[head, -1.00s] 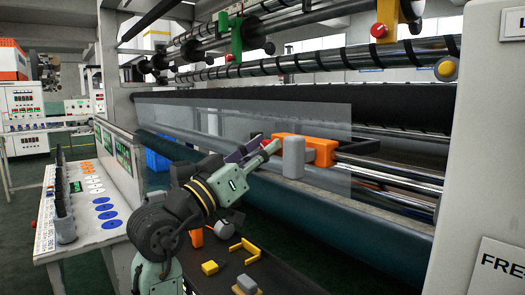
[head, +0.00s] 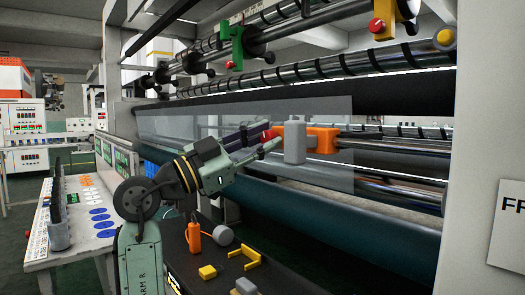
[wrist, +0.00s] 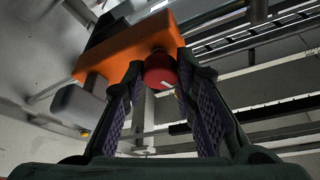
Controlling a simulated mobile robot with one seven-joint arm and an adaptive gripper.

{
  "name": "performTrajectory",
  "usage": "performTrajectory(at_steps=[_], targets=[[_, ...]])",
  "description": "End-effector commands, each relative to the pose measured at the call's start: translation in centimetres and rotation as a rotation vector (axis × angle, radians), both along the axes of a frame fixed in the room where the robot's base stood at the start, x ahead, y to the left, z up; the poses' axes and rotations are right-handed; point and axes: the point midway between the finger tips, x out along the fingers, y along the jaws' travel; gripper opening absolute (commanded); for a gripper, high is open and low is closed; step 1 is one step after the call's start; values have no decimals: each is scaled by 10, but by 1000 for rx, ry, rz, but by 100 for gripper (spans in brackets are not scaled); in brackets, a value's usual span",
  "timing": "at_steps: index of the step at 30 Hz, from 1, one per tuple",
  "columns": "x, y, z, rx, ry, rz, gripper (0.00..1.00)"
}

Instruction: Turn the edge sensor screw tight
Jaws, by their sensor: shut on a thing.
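The edge sensor is an orange block (head: 322,139) with a grey rounded body (head: 294,142), mounted on a bar at the web. Its screw has a red knob (head: 267,135) facing my arm. In the head view my gripper (head: 268,140) reaches the knob from the left, its fingers on either side. In the wrist view the red knob (wrist: 160,70) sits between the two fingertips of my gripper (wrist: 158,75), against the orange block (wrist: 120,52). The gripper is shut on the knob. The screw's shaft is hidden.
A clear film sheet (head: 220,128) hangs by the sensor. A dark tray (head: 205,255) below my arm holds an orange tool (head: 193,236) and yellow parts (head: 240,252). Rollers run behind; a white panel (head: 482,90) stands at right.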

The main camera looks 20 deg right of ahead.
Motion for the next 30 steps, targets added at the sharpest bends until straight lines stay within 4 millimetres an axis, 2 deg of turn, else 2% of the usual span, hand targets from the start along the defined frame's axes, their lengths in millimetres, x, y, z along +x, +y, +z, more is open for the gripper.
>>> performTrajectory(at_steps=[30], targets=[[2, 0, 6, 331, -906, 0, 0]])
